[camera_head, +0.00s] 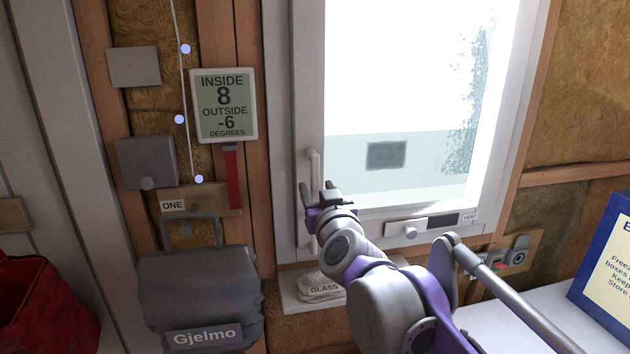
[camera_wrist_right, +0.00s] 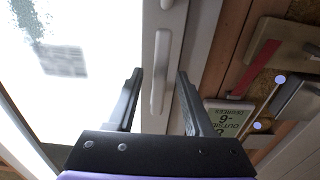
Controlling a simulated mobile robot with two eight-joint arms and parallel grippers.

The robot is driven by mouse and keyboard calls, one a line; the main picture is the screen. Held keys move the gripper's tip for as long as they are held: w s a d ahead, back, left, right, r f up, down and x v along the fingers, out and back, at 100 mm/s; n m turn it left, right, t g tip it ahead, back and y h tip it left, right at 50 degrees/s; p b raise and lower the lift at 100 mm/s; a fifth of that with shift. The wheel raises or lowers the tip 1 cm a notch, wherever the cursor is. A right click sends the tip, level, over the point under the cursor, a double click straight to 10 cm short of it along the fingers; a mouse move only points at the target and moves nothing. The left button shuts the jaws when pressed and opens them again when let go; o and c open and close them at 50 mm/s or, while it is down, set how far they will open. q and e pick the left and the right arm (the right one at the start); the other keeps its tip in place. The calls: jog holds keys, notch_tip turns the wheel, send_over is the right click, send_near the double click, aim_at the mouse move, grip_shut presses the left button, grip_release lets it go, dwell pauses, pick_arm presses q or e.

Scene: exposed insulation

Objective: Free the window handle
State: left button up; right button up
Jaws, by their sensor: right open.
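The window handle (camera_head: 314,168) is a slim, pale vertical bar on the left frame of the bright window (camera_head: 400,90). My right gripper (camera_head: 318,190) is in front of its lower part in the head view and hides some of it. In the right wrist view the handle (camera_wrist_right: 161,75) shows upright between the two dark, spread fingers of my right gripper (camera_wrist_right: 160,76). The fingers are open, and I cannot tell whether either touches the handle. My left gripper is not in view.
Left of the window are a display (camera_head: 224,105), a red strip (camera_head: 233,178), a grey box (camera_head: 147,162) and a grey bag marked Gjelmo (camera_head: 203,300). A vent bar (camera_head: 432,222) and a cloth marked GLASS (camera_head: 318,287) are below. A blue box (camera_head: 605,270) stands right.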

jog(key=shift+w+a, duration=0.25)
jog(key=shift+w, duration=1.05)
grip_shut()
dwell(0.5)
